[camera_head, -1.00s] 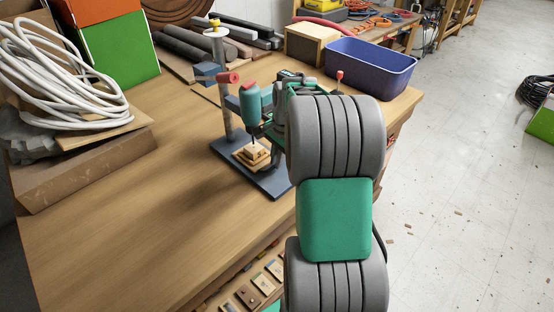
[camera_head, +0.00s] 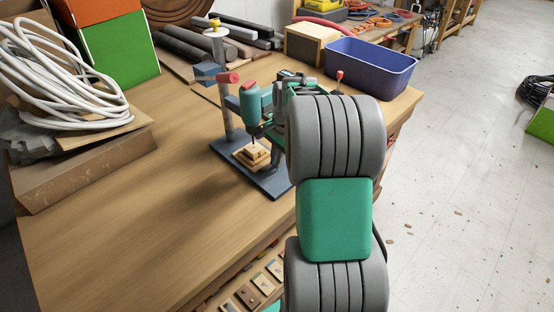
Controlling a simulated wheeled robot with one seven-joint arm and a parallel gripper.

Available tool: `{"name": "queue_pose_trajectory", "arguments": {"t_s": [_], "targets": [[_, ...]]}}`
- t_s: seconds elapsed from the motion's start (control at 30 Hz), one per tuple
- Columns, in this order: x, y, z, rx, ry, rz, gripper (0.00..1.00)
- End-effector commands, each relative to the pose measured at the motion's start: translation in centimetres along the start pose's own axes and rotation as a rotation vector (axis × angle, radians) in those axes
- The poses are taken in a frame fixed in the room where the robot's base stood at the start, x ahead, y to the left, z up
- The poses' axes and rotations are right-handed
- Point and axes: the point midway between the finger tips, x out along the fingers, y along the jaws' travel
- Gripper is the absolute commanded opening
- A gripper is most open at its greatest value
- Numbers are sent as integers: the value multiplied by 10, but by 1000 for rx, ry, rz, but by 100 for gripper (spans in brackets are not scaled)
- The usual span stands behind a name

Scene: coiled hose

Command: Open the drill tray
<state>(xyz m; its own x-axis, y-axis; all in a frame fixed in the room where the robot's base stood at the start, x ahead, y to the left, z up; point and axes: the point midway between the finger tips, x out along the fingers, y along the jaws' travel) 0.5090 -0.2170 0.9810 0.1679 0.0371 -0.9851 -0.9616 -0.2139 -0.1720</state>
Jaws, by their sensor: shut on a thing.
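A drill press (camera_head: 250,103) with a teal head, grey column and dark base stands on the wooden bench. Small stacked wood pieces (camera_head: 252,155) sit on its base under the bit. My gripper (camera_head: 277,122) is right beside the drill head, mostly hidden behind my own grey and green arm. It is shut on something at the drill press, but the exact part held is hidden. A lever with a red knob (camera_head: 340,75) shows just right of my arm. A tray-like row of small blocks (camera_head: 252,291) shows below the bench's front edge; I cannot tell if this is the drill tray.
A coiled white hose (camera_head: 62,75) lies on boxes at the left. A blue-purple bin (camera_head: 372,68) stands at the bench's back right. Green and orange boxes (camera_head: 115,50) and dark bars (camera_head: 195,45) are at the back. The bench's left middle is clear.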

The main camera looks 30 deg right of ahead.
Motion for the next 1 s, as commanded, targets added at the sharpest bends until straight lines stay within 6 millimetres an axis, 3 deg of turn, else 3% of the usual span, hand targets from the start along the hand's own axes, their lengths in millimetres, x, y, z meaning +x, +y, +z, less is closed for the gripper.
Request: {"name": "queue_pose_trajectory", "arguments": {"t_s": [0.17, 0.27, 0.5, 0.63, 1.0], "targets": [[-1, 3, 0, 1, 1, 0, 0], [-3, 17, -1, 2, 1, -1, 0], [-15, 79, 0, 6, 2, -1, 0], [-19, 103, 1, 4, 1, -1, 0], [-20, 113, 2, 0, 0, -1, 0]]}}
